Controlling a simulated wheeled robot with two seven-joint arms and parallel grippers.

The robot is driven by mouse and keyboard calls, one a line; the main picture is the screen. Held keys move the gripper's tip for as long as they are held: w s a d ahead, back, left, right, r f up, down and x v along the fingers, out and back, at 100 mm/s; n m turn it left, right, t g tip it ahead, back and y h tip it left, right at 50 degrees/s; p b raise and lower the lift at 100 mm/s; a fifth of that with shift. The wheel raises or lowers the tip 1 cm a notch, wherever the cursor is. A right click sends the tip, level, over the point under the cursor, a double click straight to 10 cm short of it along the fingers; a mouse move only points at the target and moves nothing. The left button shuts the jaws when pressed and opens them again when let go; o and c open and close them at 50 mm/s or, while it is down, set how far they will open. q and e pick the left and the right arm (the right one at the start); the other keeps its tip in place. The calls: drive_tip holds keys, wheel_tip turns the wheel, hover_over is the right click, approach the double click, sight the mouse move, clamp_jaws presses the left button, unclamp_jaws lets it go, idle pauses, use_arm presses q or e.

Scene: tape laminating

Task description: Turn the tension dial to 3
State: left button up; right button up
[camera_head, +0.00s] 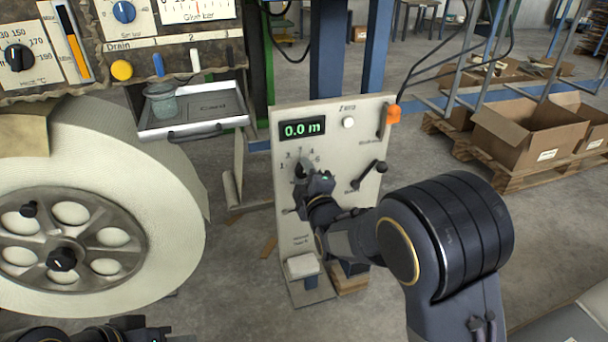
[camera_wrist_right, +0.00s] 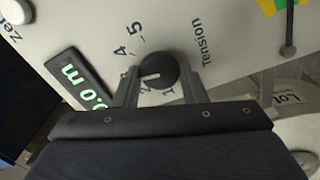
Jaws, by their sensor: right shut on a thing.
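The tension dial (camera_head: 300,170) is a round black knob on the upright cream panel (camera_head: 346,118), below the green 0.0 m display. My right gripper (camera_head: 311,181) is at the dial and hides part of it and some of its numbers. In the right wrist view my right gripper (camera_wrist_right: 160,86) has a finger on each side of the dial (camera_wrist_right: 160,68) and is shut on it. The dial's white mark points left, toward the numbers below 4; the exact number is partly hidden. Dark parts of my left arm show at the head view's bottom left; its jaws are unclear.
The display (camera_head: 302,129), a white button (camera_head: 348,122), an orange-topped lever (camera_head: 391,116) and a black crank (camera_head: 372,172) surround the dial. Cardboard boxes (camera_head: 520,135) lie at the right.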

drive_tip(key=shift+n, duration=0.8)
drive_tip(key=o, duration=1)
drive_tip(key=shift+c, duration=0.2)
drive_tip(key=shift+s, duration=0.1)
drive_tip(key=p+v, duration=0.2)
drive_tip(key=v, duration=0.5)
drive_tip(key=shift+s, duration=0.3)
drive_tip(key=shift+d, duration=0.2)
